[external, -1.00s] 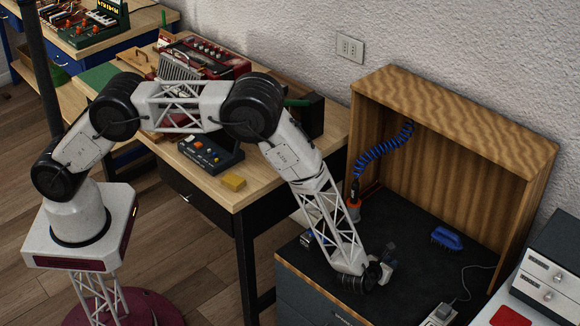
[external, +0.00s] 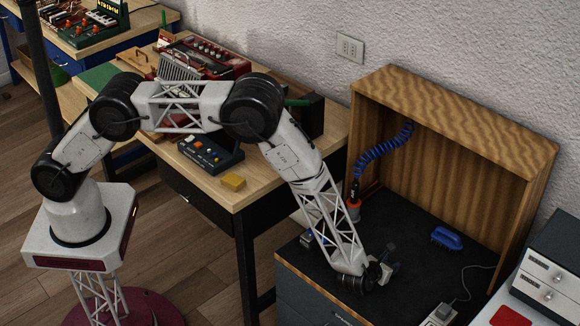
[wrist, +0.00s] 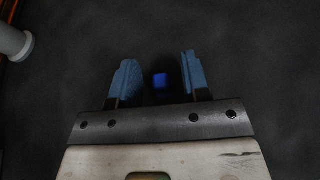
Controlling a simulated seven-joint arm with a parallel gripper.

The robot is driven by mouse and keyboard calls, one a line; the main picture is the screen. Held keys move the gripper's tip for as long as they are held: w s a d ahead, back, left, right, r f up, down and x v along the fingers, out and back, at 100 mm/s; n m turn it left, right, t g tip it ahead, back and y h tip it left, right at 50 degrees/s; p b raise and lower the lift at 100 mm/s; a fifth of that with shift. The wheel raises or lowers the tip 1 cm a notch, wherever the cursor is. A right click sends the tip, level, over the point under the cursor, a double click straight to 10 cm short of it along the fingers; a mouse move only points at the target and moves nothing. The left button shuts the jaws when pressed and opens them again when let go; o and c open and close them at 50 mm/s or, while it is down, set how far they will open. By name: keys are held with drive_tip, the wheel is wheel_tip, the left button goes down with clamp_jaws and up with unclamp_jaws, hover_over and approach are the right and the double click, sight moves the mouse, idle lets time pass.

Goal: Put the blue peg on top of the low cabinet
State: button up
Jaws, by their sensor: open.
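The blue peg (wrist: 160,81) shows in the wrist view as a small blue square on a dark surface, between my two fingers and apart from both. My gripper (wrist: 157,78) is open, its blue-grey fingers on either side of the peg. In the external view my gripper (external: 388,262) is low over the dark top of the grey low cabinet (external: 400,228). The peg cannot be made out in the external view; my arm and gripper may hide it.
A blue-handled brush (external: 446,238) lies on the dark top, inside a wooden hood (external: 455,120). A coiled blue cable (external: 385,150) hangs to an orange-based tool (external: 353,205) at the left. A grey drawer unit (external: 548,275) stands at the right.

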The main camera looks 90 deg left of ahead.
drive_tip(key=shift+v, duration=6.1)
drive_tip(key=shift+r, duration=0.1)
drive_tip(key=shift+w, duration=0.1)
